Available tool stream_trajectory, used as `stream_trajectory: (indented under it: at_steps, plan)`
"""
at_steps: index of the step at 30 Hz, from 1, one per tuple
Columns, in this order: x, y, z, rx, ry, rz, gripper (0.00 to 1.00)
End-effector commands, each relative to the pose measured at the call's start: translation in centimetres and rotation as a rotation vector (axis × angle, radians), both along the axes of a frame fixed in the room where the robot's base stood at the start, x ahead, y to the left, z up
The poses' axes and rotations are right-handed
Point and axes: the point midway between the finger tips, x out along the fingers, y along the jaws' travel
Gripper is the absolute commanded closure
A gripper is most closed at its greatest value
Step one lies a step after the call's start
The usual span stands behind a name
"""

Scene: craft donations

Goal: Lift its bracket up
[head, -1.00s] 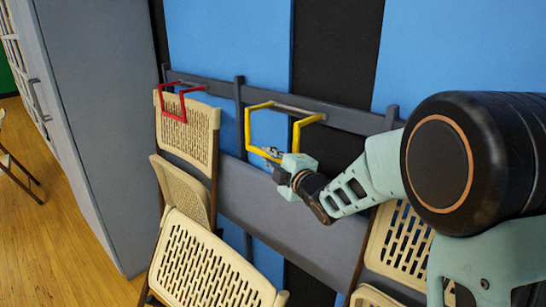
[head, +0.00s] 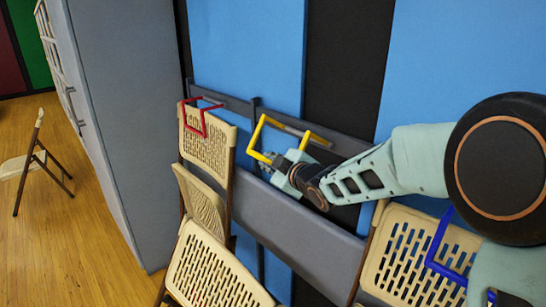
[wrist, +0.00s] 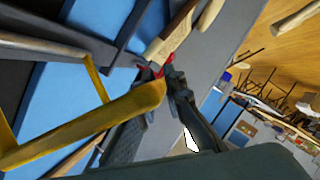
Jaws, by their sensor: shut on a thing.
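A yellow U-shaped bracket (head: 256,135) is on the dark horizontal rail (head: 345,143) in front of the blue and black wall panels. Its arms reach out from the rail, and its crossbar hangs lower at the front. My gripper (head: 272,160) is shut on the crossbar. In the wrist view the yellow bar (wrist: 100,120) runs between my gripper's fingers (wrist: 155,105). The part of the bracket behind my gripper is hidden in the head view.
A blue bracket (head: 436,242) is at the right by another tan chair (head: 400,255). A grey cabinet (head: 125,130) stands left.

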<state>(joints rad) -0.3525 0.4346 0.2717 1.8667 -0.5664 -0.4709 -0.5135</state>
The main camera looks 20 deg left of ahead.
Motion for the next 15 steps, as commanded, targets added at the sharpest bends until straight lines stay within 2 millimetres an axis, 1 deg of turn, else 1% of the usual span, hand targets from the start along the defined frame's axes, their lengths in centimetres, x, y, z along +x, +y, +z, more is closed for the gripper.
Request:
stream_trajectory:
  at_steps: [1,4,7,15]
  plan:
    - [0.1,-0.2,1.8,0.015,0.035,-0.003,1.0]
    - [0.1,-0.2,3.0,0.047,0.113,-0.003,1.0]
    - [-0.1,0.0,4.1,0.047,0.114,0.0,1.0]
    - [0.4,-0.1,7.9,0.048,0.108,0.0,1.0]
